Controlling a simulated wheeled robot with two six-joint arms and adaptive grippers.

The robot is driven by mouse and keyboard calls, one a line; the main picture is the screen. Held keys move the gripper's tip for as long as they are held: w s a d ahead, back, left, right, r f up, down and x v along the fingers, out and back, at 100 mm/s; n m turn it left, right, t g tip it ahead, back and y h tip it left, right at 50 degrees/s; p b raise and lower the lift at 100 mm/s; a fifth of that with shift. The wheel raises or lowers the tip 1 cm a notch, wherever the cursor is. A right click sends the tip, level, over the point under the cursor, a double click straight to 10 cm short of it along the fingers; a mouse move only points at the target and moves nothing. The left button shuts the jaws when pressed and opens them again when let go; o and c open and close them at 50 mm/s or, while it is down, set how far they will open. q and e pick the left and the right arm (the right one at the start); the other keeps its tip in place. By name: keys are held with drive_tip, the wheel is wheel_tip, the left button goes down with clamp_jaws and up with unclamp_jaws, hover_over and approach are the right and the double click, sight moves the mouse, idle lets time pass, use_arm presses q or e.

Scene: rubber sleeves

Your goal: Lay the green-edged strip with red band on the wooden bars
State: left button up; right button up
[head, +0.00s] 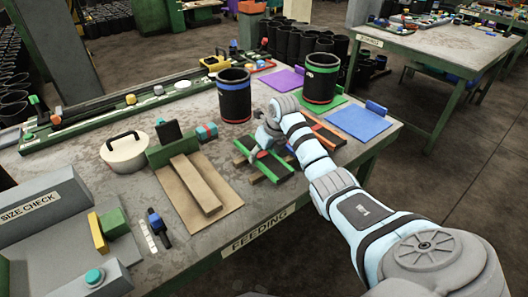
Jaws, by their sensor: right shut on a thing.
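The green-edged strip with a red band (279,169) is at the middle of the table, under my right gripper (262,147). My right gripper is shut on it, pointing down from the arm that comes in from the lower right. Brown wooden bars (257,180) show partly from under the strip. The strip lies over or just above them; I cannot tell whether it touches. The gripper and wrist hide part of the strip. My left gripper is not in view.
Black cylinders stand behind the gripper, one with a blue band (234,97) and one with red and green bands (321,80). A blue mat (358,123) lies to the right.

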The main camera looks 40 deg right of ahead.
drive_tip(key=shift+f, duration=0.15)
drive_tip(key=o, duration=1.2)
drive_tip(key=shift+o, duration=0.2)
